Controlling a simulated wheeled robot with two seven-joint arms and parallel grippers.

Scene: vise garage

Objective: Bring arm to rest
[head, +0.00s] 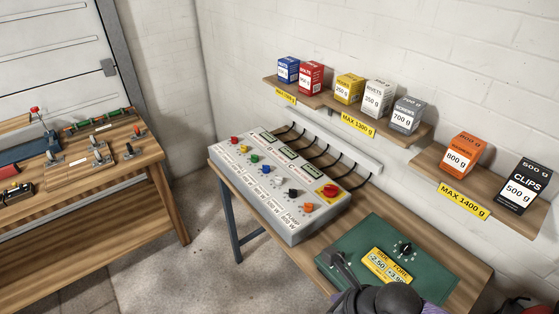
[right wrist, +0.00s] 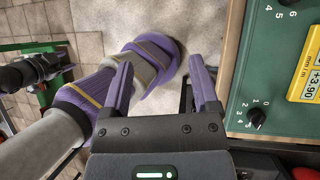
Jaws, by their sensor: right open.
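My right gripper (right wrist: 162,75) is open in the right wrist view, its two purple fingers apart with nothing between them. The tiled floor and a purple and grey link of my own body show beyond the fingers. The fingers are left of the green panel (right wrist: 243,90) and apart from it. In the head view a dark part of my arm is at the bottom right, over the near edge of the green panel (head: 360,240); its fingers cannot be made out there. My left gripper is in neither view.
A switch box (head: 285,205) with coloured knobs stands on the wooden bench (head: 465,270) beside the panel. Wall shelves (head: 420,175) above hold several small boxes. A second bench (head: 155,155) with tools stands at left. Clear floor (head: 205,260) lies between the benches.

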